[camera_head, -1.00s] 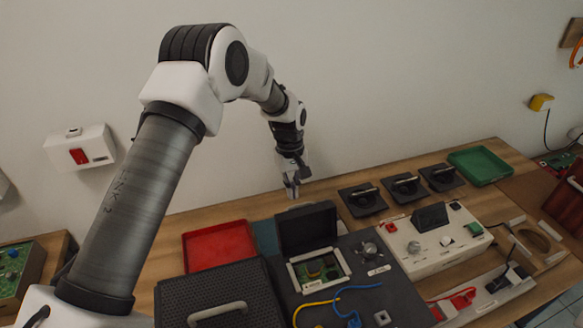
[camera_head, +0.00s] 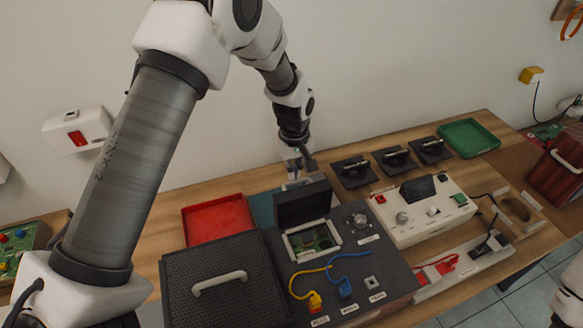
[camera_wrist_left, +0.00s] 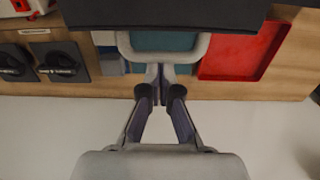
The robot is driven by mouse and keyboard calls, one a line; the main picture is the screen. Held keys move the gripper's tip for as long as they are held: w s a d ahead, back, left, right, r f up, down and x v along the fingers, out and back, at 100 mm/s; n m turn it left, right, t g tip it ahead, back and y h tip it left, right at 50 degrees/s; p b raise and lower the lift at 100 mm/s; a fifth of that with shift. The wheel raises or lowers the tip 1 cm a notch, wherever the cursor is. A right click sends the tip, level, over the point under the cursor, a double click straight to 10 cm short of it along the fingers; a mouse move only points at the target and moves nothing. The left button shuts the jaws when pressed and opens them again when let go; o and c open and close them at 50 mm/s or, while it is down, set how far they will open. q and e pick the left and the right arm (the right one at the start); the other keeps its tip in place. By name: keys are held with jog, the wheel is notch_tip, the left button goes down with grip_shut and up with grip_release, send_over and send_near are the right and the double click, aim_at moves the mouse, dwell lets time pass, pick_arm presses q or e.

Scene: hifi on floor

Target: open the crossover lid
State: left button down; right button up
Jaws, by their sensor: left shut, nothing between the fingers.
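The dark crossover lid (camera_head: 302,203) stands upright on the dark unit, its opening uncovered, with a green board (camera_head: 311,239) showing in a pale frame in front of it. My left gripper (camera_head: 294,178) is just behind the lid, pointing down, and the lid partly hides its tips. In the left wrist view, the lid's dark panel (camera_wrist_left: 165,14) runs along the top, with a pale handle loop (camera_wrist_left: 203,47) on its far side. My left gripper (camera_wrist_left: 160,74) is shut and empty, its tips close to the loop; I cannot tell whether they touch. My right gripper is out of view.
A perforated black box (camera_head: 222,302) with a handle stands left of the unit, in front of a red tray (camera_head: 217,221). A pale control box (camera_head: 423,213), several black plates and a green tray (camera_head: 469,138) lie to the right. The wall is close behind.

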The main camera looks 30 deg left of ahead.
pick_arm(q)
notch_tip(320, 180, up, 12)
jog(key=shift+a+f, duration=0.15)
dwell(0.5)
